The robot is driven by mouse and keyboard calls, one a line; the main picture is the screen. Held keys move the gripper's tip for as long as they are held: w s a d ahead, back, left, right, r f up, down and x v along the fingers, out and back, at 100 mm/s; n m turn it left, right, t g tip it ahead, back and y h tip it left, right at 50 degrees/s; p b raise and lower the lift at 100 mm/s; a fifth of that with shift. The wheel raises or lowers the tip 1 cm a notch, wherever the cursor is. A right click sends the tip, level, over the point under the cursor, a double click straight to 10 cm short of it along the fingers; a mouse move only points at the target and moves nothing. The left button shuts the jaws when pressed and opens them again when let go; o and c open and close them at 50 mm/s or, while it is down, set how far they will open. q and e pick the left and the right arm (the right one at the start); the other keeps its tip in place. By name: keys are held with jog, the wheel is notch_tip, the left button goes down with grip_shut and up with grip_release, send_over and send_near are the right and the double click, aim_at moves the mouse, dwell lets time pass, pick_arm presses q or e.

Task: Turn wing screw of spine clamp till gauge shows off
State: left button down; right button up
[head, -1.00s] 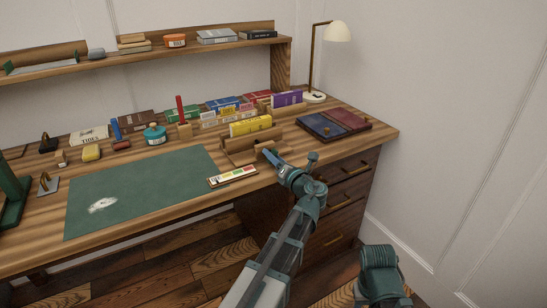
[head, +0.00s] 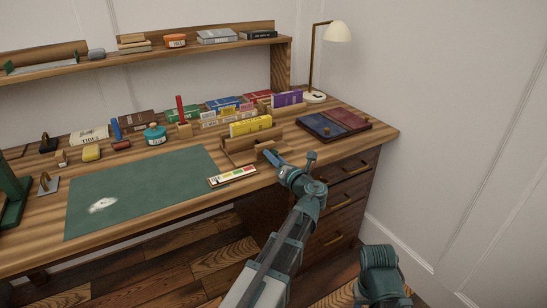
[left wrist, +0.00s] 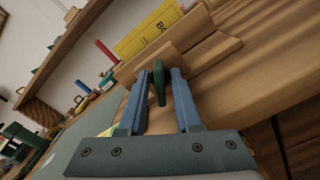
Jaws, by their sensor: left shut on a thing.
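The spine clamp (head: 238,150) is a wooden block at the front of the desk, and a yellow book (head: 250,126) stands upright in it. Its wing screw (left wrist: 158,82) is a small dark green piece, seen edge-on in the left wrist view. My left gripper (head: 268,153) is at the clamp's front face, its blue fingers on either side of the wing screw and shut on it. The gauge (head: 232,176) is a flat pale strip with coloured bands in front of the clamp; its reading is too small to tell. My right gripper is not in view.
A green mat (head: 145,190) covers the desk left of the gauge. Dark blue and red panels (head: 333,124) lie to the right, near the lamp (head: 337,32). Several books and a teal pot (head: 155,134) stand behind. A shelf (head: 200,47) runs along the wall.

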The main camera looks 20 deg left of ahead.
pick_arm(q)
jog(key=n, duration=0.7)
jog(key=shift+s, duration=0.1)
jog(key=n, duration=0.3)
jog(key=shift+n, duration=0.3)
jog(key=n, duration=0.3)
jog(key=shift+n, duration=0.3)
jog(key=n, duration=0.3)
jog(key=shift+s+a+n, duration=0.1)
jog(key=shift+n, duration=0.2)
jog(key=n, duration=0.3)
jog(key=shift+f+n, duration=0.1)
jog(key=shift+n, duration=0.3)
jog(key=n, duration=0.3)
jog(key=shift+f+n, duration=0.1)
jog(key=shift+n, duration=1.9)
